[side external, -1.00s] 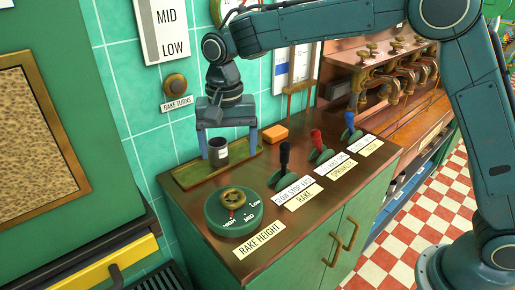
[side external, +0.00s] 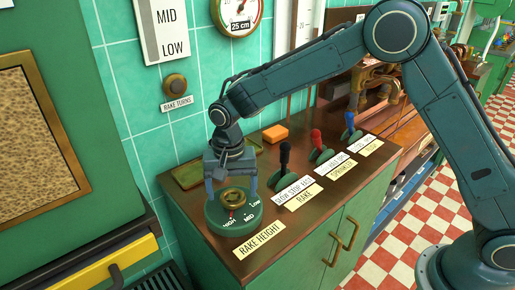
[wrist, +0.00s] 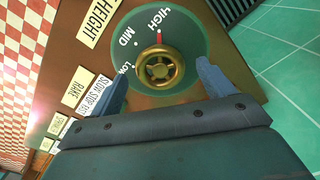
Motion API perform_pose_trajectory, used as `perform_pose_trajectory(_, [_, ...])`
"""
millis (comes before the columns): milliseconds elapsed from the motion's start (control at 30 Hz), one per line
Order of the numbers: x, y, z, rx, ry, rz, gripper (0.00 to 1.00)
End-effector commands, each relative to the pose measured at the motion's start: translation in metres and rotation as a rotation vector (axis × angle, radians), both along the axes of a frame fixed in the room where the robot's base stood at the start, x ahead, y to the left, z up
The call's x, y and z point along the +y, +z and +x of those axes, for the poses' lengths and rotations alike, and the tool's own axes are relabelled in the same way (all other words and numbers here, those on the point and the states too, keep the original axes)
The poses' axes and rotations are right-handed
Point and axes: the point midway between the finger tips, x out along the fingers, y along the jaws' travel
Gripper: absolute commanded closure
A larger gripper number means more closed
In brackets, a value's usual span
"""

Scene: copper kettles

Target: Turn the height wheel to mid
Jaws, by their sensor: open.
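The height wheel is a small brass handwheel (side external: 235,197) on a round green dial (side external: 226,221) marked HIGH, MID and LOW. It also shows in the wrist view (wrist: 160,68), where its red pointer is at HIGH. The RAKE HEIGHT label (side external: 259,241) lies in front of it. My gripper (side external: 231,190) is over the dial, pointing down, with a finger on either side of the wheel. In the wrist view my gripper (wrist: 163,78) is open, and gaps show between both fingers and the wheel.
Black (side external: 284,157), red (side external: 316,139) and blue (side external: 349,120) levers stand to the right on the counter (side external: 310,220). An orange block (side external: 275,134) lies behind. A shallow tray (side external: 187,178) is behind my gripper, partly hidden. A HIGH-to-LOW wall scale (side external: 172,30) shows MID and LOW.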

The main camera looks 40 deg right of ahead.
Motion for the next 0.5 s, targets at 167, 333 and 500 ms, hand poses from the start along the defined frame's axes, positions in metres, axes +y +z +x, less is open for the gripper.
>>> perform_pose_trajectory(167, [0.0, -0.0104, -0.0001, 0.0, 0.0, 0.0, 0.19])
perform_pose_trajectory(333, [0.0, -0.0125, 0.0, -0.001, 0.0, 0.001, 0.19])
perform_pose_trajectory(500, [0.0, -0.0123, 0.0, 0.0, 0.0, 0.0, 0.21])
